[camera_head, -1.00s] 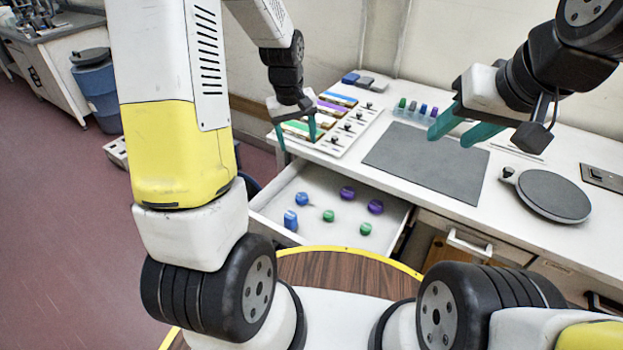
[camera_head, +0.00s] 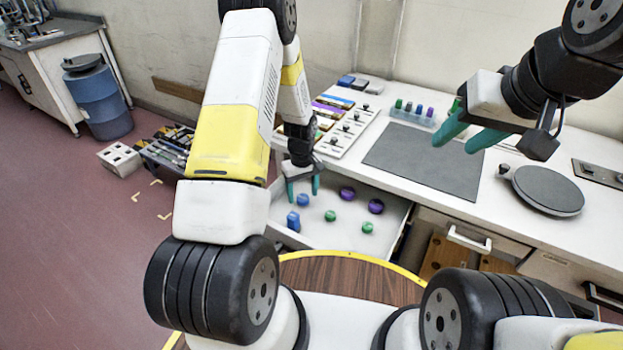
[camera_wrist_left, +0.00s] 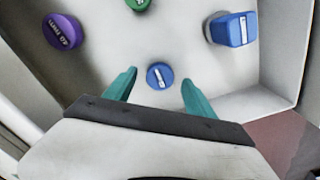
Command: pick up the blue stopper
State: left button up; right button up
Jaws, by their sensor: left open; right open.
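A small round blue stopper (camera_head: 302,200) with a white label lies in the open white drawer (camera_head: 268,240). In the left wrist view the stopper (camera_wrist_left: 160,76) shows between my open fingertips, with nothing gripped. A taller blue piece (camera_head: 293,221) stands near it, and shows at the upper right of the wrist view (camera_wrist_left: 232,30). My left gripper (camera_head: 303,188) is open, pointing down over the drawer at the stopper; its exact height above it is hard to tell. My right gripper (camera_head: 453,143) is open and empty above the worktop.
Green (camera_head: 330,216) and purple (camera_head: 347,194) pieces lie spread in the drawer. The drawer walls stand close around. On the worktop are a dark mat (camera_head: 425,160), a rack of coloured pieces (camera_head: 412,116), a white panel (camera_head: 352,132) and a round dark plate (camera_head: 548,190).

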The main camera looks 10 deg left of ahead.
pick_arm(q)
jog(key=shift+f, duration=0.65)
grip_shut()
